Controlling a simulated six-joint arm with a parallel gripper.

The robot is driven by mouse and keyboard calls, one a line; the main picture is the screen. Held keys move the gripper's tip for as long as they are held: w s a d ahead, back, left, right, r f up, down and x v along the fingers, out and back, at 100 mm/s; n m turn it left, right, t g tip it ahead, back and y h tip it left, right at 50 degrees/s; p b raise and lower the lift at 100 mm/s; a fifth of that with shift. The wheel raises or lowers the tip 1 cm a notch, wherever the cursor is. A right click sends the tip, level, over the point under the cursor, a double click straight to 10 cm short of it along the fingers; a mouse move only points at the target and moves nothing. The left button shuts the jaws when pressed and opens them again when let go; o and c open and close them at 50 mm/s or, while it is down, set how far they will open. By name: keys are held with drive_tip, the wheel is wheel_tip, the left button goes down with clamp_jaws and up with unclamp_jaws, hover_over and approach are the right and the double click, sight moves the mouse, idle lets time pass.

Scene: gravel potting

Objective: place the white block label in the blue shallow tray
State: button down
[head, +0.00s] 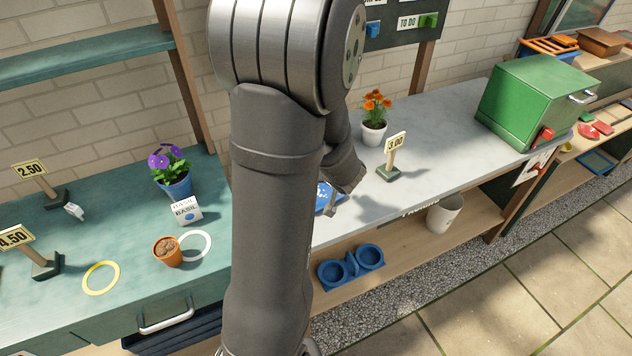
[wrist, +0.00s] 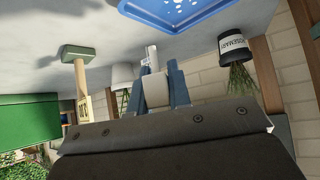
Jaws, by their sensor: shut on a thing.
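My gripper (wrist: 156,76) is shut on a small white block (wrist: 154,88), which shows between its two blue-grey fingers in the wrist view. The writing on the block cannot be read there. The blue shallow tray (wrist: 207,8) shows at the top of the wrist view, beyond the fingertips, with white marks on its floor. In the head view the tray (head: 324,207) is mostly hidden behind my arm, with the gripper (head: 343,196) close to its right side. The held block is hidden in the head view. A gap shows between the block and the tray.
A white block marked BASIL (head: 187,213) stands on the green bench at left, near a terracotta pot (head: 167,251). An orange-flowered white pot (head: 373,132) and a 3.00 price sign (head: 392,160) stand behind and right of the gripper. A green box (head: 531,98) is farther right.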

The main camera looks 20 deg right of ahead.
drive_tip(key=w+a+f, duration=0.2)
drive_tip(key=w, duration=0.1)
drive_tip(key=w+f, duration=0.1)
drive_tip(key=w, duration=0.1)
drive_tip(key=shift+w+a+f, duration=0.2)
drive_tip(key=shift+a+f, duration=0.15)
drive_tip(key=shift+a, duration=0.05)
drive_tip(key=shift+f, duration=2)
drive_tip(key=shift+f, duration=0.15)
drive_tip(key=c, duration=1.3)
unclamp_jaws()
drive_tip(key=shift+c, duration=0.2)
drive_tip(key=shift+r, duration=0.25)
drive_tip(key=v, duration=1.2)
drive_tip(key=shift+w+f, duration=0.1)
